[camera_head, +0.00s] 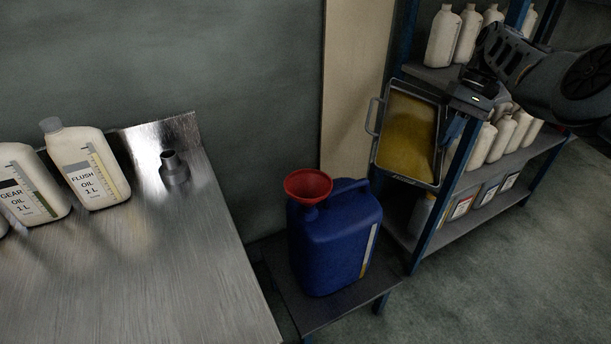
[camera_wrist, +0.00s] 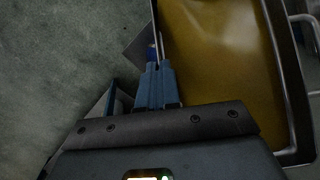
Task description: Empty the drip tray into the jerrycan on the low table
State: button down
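The drip tray (camera_head: 440,160) is a metal pan with yellow-brown oil in it, held in the air right of the jerrycan, in front of the shelf rack. My gripper (camera_head: 449,132) is at the tray's right side. In the wrist view my gripper's fingers (camera_wrist: 157,72) are close together on a thin bar at the tray's edge, and the oil-covered drip tray (camera_wrist: 225,60) fills the right part. The blue jerrycan (camera_head: 325,250) stands upright on the low table (camera_head: 335,305). A red funnel (camera_head: 307,184) sits in its mouth.
A steel bench (camera_head: 130,270) at left carries white oil bottles (camera_head: 88,175) and a small metal cup-like part (camera_head: 174,168). A blue-framed shelf rack (camera_head: 470,232) with several bottles stands close behind the tray. The floor at lower right is clear.

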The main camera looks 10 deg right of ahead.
jog(key=shift+w+a+f+b, duration=0.15)
jog(key=shift+a+f+b, duration=0.05)
jog(key=shift+a+b, duration=0.15)
jog(key=shift+w+a+f, duration=0.1)
jog(key=shift+a+f, duration=0.15)
